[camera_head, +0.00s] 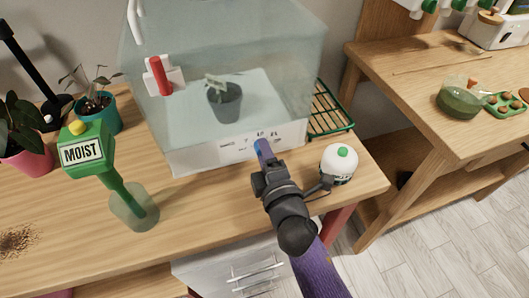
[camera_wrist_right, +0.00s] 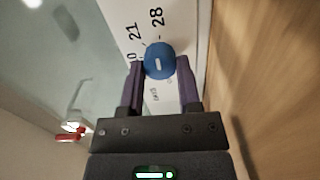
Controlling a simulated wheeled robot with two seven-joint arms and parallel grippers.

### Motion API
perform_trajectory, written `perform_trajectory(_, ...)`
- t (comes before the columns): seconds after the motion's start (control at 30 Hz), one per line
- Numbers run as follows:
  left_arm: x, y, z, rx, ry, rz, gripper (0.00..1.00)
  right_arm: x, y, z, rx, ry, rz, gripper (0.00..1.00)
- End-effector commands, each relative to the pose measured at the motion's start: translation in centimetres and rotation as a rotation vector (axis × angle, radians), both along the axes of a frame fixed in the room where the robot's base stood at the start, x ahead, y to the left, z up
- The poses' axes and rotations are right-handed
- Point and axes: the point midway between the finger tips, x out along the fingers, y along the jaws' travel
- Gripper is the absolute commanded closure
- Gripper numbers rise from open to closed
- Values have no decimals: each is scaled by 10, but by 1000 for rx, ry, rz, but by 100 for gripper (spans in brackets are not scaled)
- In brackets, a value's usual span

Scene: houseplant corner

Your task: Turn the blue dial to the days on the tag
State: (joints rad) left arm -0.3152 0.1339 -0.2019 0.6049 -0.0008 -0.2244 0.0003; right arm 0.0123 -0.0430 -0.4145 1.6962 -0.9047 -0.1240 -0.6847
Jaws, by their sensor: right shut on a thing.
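The blue dial (camera_wrist_right: 160,62) sits on a white panel (camera_wrist_right: 188,22) with printed numbers; 21 and 28 are readable in the wrist view. A short white mark on the dial's face runs roughly in line with the tick by 28. My right gripper (camera_wrist_right: 158,70) is shut on the dial, a purple finger on each side. In the head view my right gripper (camera_head: 262,150) reaches the front panel of the clear case (camera_head: 205,130) and mostly hides the dial. A pale tag (camera_head: 216,82) stands in the grey pot (camera_head: 224,105) inside the case; its writing is too small to read.
A red-handled part (camera_head: 160,75) is on the case front. A white bottle with a green top (camera_head: 339,163) stands close right of my right gripper. A green MOIST meter (camera_head: 88,153) stands in a glass at left. A green rack (camera_head: 328,112) lies right of the case.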

Motion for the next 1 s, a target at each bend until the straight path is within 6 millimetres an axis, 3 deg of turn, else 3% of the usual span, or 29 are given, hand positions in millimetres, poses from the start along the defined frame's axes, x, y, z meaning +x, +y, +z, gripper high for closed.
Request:
perform_trajectory(0.4,0,0,0,-1,-1,-1,41,0,0,-1,3,3,-1,100)
perform_trajectory(0.43,0,0,0,-1,-1,-1,41,0,0,-1,3,3,-1,51)
perform_trajectory(0.57,0,0,0,-1,-1,0,41,0,0,-1,2,3,0,23)
perform_trajectory(0.87,0,0,0,0,-1,0,41,-1,0,0,3,2,0,22)
perform_trajectory(1.0,1,0,3,-1,-3,1,41,-17,-5,0,3,4,0,22)
